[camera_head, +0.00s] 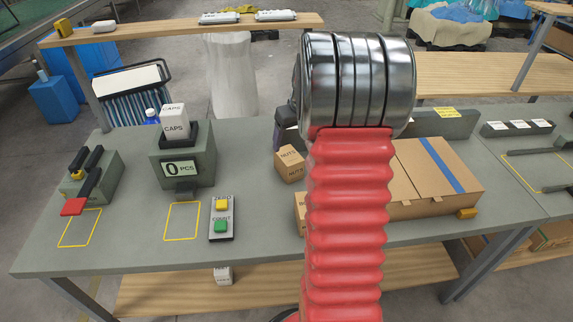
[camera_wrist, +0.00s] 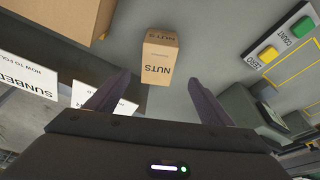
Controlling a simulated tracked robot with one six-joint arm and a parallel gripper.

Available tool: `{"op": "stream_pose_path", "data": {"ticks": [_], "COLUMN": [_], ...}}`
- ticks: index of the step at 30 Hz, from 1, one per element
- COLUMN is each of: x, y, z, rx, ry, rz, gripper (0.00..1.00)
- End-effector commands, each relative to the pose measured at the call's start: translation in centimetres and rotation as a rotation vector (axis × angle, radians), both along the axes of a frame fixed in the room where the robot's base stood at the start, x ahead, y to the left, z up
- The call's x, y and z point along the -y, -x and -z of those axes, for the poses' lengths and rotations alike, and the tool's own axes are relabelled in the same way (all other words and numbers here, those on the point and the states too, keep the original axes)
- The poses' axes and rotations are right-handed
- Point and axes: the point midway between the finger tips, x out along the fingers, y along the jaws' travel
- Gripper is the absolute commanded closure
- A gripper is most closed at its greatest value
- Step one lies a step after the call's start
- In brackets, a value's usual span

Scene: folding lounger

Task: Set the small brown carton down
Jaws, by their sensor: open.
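The small brown carton marked NUTS (camera_head: 289,163) rests on the grey bench top, left of my red arm. In the wrist view the carton (camera_wrist: 160,60) stands just ahead of my gripper (camera_wrist: 156,82), roughly centred between the two fingertips. The fingers are spread, with a visible gap on each side of the carton, and hold nothing. In the head view my arm hides most of the gripper; only a dark part shows above the carton.
A large brown carton with a blue stripe (camera_head: 437,170) stands right of my arm. Another brown box (camera_head: 299,214) is partly hidden by it. To the left are a counting scale (camera_head: 182,160), a two-button panel (camera_head: 221,218) and a red-handled device (camera_head: 90,180). Yellow outlines (camera_head: 182,221) mark bare bench.

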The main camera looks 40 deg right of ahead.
Motion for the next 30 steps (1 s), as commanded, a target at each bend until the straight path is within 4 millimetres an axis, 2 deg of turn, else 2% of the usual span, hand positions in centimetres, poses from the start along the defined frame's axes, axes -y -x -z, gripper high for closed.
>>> {"op": "stream_pose_path", "data": {"ticks": [9,13,25,30], "x": [0.1,0.1,0.4,0.6], "y": [0.0,-0.2,-1.9,-2.4], "z": [0.1,0.8,6.3,8.0], "rx": [0.000,-0.001,-0.002,-0.001], "ry": [0.000,-0.001,-0.002,0.000], "rz": [0.001,0.001,0.001,0.001], "gripper": [0.25,0.25,0.25,0.25]}}
